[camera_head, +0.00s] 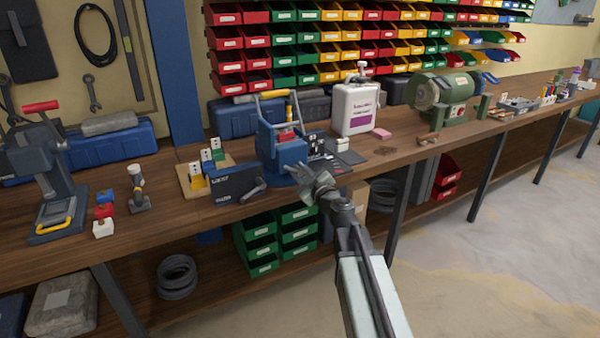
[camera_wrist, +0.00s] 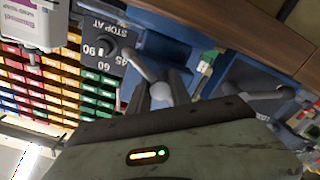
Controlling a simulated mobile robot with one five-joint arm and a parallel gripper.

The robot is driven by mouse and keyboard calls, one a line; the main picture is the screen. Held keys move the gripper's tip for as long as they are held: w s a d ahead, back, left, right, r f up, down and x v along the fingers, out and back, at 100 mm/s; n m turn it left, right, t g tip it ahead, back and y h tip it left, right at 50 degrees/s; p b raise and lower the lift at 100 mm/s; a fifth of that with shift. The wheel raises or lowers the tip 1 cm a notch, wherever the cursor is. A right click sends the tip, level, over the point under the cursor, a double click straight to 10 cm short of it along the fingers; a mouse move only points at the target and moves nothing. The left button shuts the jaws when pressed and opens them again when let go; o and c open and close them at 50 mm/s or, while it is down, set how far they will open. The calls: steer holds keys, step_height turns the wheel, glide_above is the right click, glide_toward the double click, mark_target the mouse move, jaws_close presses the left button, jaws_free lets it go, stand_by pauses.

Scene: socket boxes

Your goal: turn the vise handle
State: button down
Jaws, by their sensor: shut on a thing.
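The blue vise (camera_head: 283,150) stands on the bench near its front edge, left of the middle in the head view. In the wrist view, the grey vise handle (camera_wrist: 142,66) is a bar ending in a round knob (camera_wrist: 160,91). It slants beside a dark dial panel (camera_wrist: 112,58) marked STOP AT with angle numbers. My gripper (camera_head: 312,182) is at the vise's front right in the head view. In the wrist view, its fingers (camera_wrist: 161,84) stand on both sides of the knob, shut on it. My gripper hides the handle in the head view.
A dark blue box with a lever (camera_head: 237,184) sits left of the vise. A white jug (camera_head: 356,108) and a green grinder (camera_head: 446,95) stand to the right. Green bins (camera_head: 262,247) sit on the lower shelf. The floor in front is clear.

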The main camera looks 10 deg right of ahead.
steer(key=shift+d, duration=0.15)
steer(key=shift+m, duration=0.5)
